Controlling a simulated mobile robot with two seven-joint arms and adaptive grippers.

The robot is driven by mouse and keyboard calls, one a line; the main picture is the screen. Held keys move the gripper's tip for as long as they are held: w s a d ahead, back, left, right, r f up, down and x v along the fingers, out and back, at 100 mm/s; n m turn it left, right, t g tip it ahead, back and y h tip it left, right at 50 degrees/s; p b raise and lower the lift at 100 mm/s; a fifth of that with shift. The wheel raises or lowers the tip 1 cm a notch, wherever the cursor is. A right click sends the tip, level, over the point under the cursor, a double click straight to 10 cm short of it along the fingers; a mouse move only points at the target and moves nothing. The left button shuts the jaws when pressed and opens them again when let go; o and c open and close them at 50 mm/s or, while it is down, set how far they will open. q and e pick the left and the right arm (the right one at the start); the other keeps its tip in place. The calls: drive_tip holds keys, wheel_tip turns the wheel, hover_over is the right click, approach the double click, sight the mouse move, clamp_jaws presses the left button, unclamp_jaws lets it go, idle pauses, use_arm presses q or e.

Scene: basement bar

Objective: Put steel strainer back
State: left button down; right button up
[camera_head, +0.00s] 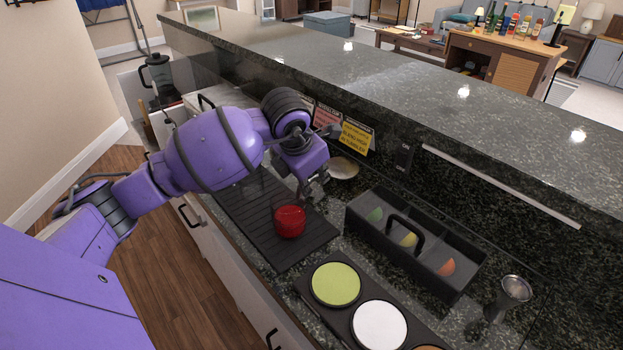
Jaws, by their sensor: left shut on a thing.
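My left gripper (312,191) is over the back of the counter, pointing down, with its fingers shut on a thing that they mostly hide. A round, pale metallic disc (344,168), which looks like the steel strainer, shows just beyond the fingers. I cannot tell whether it touches the counter. A glass of red drink (289,221) stands upright on the black ribbed bar mat (262,232), just below and left of the fingertips in the picture. My right gripper is not in view.
A dark caddy (416,246) with fruit pieces stands right of the mat. A tray with green and white round fills (336,284) lies in front. A steel jigger-like cup (515,289) stands at right. The raised granite bar top (400,90) runs behind; a blender (158,76) is at far left.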

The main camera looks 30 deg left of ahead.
use_arm(q)
drive_tip(key=shift+f, duration=0.3)
drive_tip(key=c, duration=1.8)
unclamp_jaws()
drive_tip(key=shift+r, duration=0.15)
drive_tip(key=shift+r, duration=0.35)
drive_tip(key=v, duration=1.1)
drive_tip(key=shift+s+r, duration=0.2)
drive_tip(key=shift+r, duration=0.05)
